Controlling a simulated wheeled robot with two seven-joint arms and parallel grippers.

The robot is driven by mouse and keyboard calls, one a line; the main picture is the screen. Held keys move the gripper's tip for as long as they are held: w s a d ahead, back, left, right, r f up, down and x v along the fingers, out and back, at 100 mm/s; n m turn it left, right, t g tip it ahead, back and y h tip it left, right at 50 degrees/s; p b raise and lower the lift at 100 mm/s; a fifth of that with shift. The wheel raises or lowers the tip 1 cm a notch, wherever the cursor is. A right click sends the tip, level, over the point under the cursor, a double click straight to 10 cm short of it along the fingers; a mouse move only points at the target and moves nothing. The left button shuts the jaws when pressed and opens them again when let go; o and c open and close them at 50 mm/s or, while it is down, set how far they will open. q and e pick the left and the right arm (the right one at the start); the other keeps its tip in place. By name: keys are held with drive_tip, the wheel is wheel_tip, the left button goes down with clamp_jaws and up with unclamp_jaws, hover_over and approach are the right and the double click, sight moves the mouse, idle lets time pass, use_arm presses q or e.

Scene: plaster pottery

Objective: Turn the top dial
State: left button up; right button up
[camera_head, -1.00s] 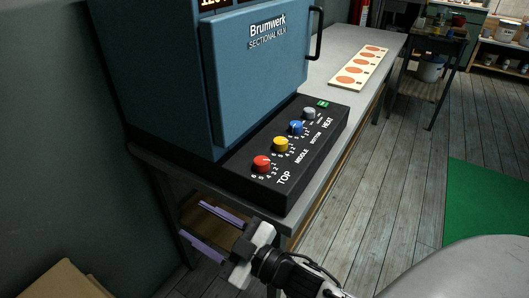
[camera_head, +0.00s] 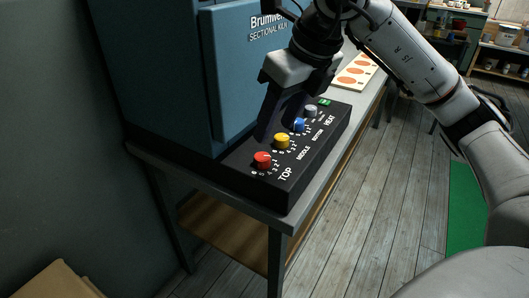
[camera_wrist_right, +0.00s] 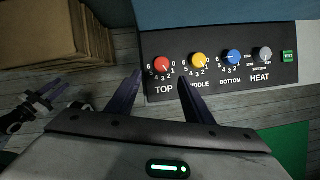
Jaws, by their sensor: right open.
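The red top dial (camera_head: 262,160) stands at the near end of the kiln's black control panel (camera_head: 292,172), above the label TOP. The same red dial shows in the right wrist view (camera_wrist_right: 162,64). My right gripper (camera_head: 276,132) is open and empty above the panel, near the yellow dial (camera_head: 281,141) in the head view. In the wrist view its two fingers (camera_wrist_right: 160,78) are spread below the red dial, pointing toward the panel. No contact with a dial can be made out. My left gripper (camera_wrist_right: 48,98) shows only in the wrist view, at the left, fingers apart and empty.
The blue dial (camera_wrist_right: 232,57) and grey dial (camera_wrist_right: 264,54) follow along the panel, then a green TEST button (camera_wrist_right: 288,56). The kiln (camera_head: 165,75) rises behind the panel on the grey table (camera_head: 240,205). Cardboard boxes (camera_wrist_right: 50,35) stand to the left.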

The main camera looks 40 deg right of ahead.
sight(262, 156)
drive_tip(key=x, duration=1)
drive_tip(key=shift+w+d+b, duration=0.1)
drive_tip(key=shift+d+b, duration=0.05)
drive_tip(key=shift+b, duration=0.25)
drive_tip(key=c, duration=1)
